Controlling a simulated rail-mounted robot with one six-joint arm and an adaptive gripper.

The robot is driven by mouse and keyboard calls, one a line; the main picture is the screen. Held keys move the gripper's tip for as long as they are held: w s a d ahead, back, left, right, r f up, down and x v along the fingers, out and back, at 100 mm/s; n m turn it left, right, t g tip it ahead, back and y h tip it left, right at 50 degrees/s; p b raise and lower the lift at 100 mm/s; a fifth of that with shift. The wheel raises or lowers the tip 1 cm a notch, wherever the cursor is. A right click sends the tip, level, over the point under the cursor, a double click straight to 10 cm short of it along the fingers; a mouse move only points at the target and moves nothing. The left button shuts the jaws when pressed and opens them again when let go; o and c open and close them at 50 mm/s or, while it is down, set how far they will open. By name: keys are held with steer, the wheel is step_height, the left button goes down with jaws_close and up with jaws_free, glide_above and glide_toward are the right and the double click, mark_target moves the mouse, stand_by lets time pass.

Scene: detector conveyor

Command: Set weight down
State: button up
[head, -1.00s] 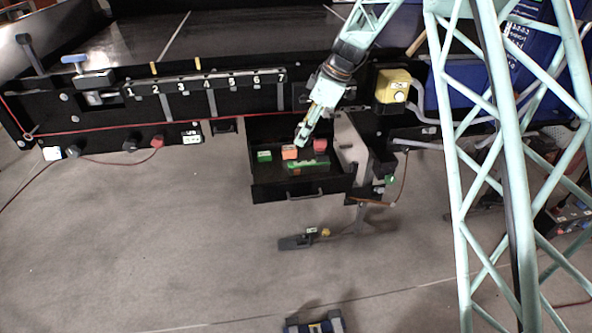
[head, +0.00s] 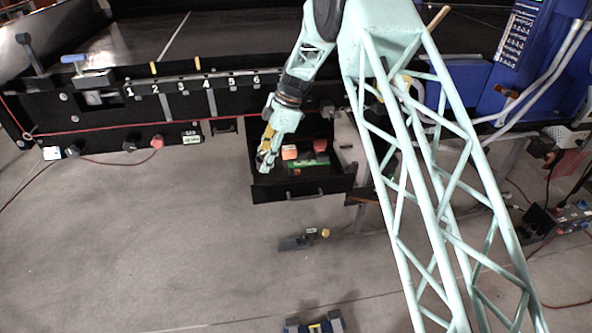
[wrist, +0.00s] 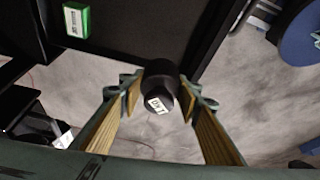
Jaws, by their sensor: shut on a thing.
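My gripper (head: 265,163) is over the left part of a black open drawer (head: 330,188) in the head view. In the wrist view, my gripper (wrist: 160,97) is shut on a black cylindrical weight (wrist: 160,76) with a white label. The weight sits between the two wood-lined fingers; its underside is hidden. Grey floor shows around it, with the drawer's dark edge beyond. In the head view I cannot make out the weight against the gripper and the dark drawer.
A green labelled block (wrist: 77,20) shows in the wrist view. A numbered rail (head: 205,82) runs above.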

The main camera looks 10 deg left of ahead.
mark_target(265, 180)
steer(key=shift+f, duration=0.1)
stand_by(0.4)
steer(key=shift+f+b, duration=0.35)
steer(key=shift+f, duration=2.65)
steer(key=shift+f, duration=0.15)
steer(key=shift+f, duration=1.7)
steer(key=shift+f+b, duration=0.15)
steer(key=shift+b, duration=0.25)
steer(key=o, duration=1.2)
steer(key=p+v, duration=0.1)
steer(key=v, duration=1.1)
steer(key=shift+a, duration=0.1)
